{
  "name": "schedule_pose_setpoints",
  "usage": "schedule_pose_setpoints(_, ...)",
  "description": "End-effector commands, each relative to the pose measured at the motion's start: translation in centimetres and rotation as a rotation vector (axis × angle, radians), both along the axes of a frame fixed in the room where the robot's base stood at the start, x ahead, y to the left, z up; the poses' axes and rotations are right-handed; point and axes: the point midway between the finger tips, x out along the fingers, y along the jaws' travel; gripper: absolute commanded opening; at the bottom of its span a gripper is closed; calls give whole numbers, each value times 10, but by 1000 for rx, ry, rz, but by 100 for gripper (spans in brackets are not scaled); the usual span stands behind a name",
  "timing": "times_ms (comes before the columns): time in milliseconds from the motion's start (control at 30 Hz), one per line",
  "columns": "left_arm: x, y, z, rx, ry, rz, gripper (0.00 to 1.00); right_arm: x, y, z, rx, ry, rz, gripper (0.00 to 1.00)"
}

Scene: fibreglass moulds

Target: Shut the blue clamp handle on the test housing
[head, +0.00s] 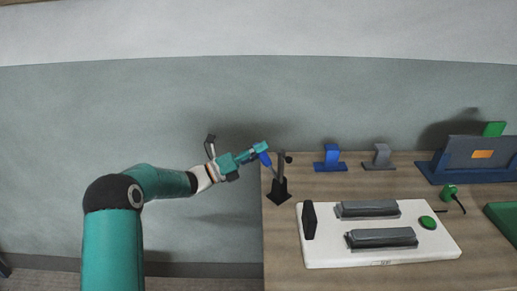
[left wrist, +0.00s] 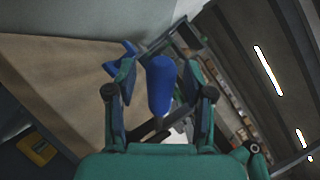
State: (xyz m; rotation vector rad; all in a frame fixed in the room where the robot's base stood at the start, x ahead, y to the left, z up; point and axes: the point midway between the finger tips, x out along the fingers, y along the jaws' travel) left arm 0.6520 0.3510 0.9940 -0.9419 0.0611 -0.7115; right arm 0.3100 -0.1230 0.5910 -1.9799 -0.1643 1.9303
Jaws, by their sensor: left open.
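The blue clamp handle (head: 265,159) shows at the tip of my left gripper (head: 257,151), beside a dark clamp post (head: 280,190) at the table's left edge. In the left wrist view the handle (left wrist: 160,86) stands between the two fingers of my left gripper (left wrist: 158,75). The gripper is open, with a finger on each side of the handle; I see gaps and no clear grip. The handle's lower end and the clamp joint are partly hidden. I cannot tell which part is the test housing. My right gripper is not in view.
A white base plate (head: 380,257) with grey blocks and a green button (head: 428,222) lies right of the post. A blue bracket (head: 332,158) and a grey bracket (head: 381,157) stand behind it. A dark box in a blue holder (head: 437,171) stands at right.

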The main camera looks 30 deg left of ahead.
Motion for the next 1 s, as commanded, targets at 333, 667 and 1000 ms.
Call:
schedule_pose_setpoints(333, 2, -1, 0, 0, 1, 0, 48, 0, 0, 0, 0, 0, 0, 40)
schedule_pose_setpoints(667, 2, -1, 0, 0, 1, 0, 0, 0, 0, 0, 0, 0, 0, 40)
schedule_pose_setpoints(1000, 2, -2, -2, 13, -3, 1, 0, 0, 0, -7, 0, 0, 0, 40)
